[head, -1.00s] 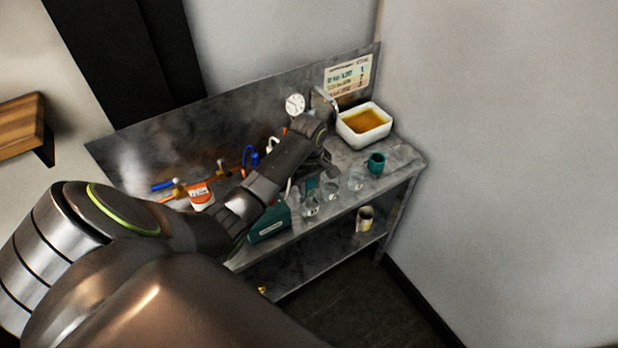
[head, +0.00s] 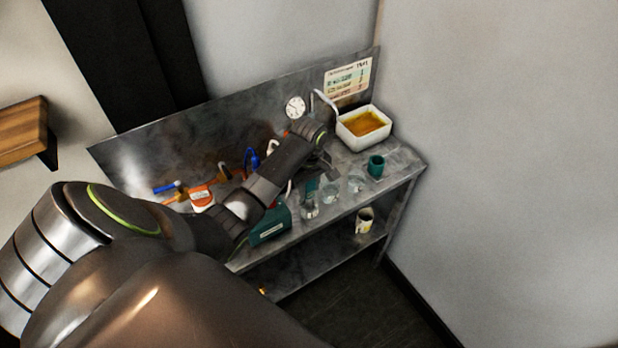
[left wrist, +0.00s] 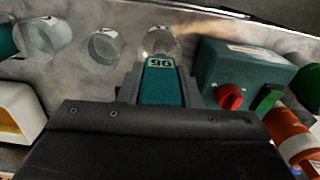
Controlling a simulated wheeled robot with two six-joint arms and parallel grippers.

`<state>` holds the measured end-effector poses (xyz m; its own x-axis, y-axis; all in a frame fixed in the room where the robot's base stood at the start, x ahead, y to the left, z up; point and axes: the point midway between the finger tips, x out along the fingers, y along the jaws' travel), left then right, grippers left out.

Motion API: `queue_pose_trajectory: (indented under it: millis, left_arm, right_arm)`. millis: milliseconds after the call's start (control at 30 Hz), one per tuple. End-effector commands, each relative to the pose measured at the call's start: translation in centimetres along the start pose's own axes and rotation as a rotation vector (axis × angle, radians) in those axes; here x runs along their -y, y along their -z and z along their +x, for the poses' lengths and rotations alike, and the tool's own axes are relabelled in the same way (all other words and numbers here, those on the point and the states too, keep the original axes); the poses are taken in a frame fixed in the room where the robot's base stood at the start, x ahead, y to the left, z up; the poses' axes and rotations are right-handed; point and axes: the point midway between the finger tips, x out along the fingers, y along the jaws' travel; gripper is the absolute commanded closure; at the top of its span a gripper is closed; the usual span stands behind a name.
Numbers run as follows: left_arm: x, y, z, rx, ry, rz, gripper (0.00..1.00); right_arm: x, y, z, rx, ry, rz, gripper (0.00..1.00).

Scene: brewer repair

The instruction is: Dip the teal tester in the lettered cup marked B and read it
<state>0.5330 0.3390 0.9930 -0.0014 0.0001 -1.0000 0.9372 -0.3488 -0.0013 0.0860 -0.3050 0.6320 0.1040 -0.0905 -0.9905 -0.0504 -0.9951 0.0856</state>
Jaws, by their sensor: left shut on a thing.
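My left gripper (left wrist: 158,92) is shut on the teal tester (left wrist: 160,86), which has a small display showing what looks like "96", possibly upside down. The tester also shows in the head view (head: 311,186). Its far end overlaps the rim of the nearest clear cup (left wrist: 160,42), the rightmost of three in the wrist view; I cannot tell whether it is inside. The other clear cups, a middle one (left wrist: 102,46) and a left one (left wrist: 42,38), stand apart from it. I cannot read a letter on any cup. My right gripper is not in view.
A teal box (left wrist: 236,72) with a red knob stands beside the cups. A teal mug (head: 376,165) and a white basin of amber liquid (head: 350,137) stand toward the right end of the metal bench (head: 405,160). A patterned mug (head: 364,220) is on the lower shelf.

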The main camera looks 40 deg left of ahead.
Motion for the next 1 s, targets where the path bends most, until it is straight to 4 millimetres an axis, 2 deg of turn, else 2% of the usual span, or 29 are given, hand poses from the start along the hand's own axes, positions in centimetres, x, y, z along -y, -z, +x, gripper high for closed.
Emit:
queue_pose_trajectory:
  millis: [1000]
  left_arm:
    - [0.0, 0.1, -5.2, -0.002, -0.002, 0.000, 0.93]
  right_arm:
    - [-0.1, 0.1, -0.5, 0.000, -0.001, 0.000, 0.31]
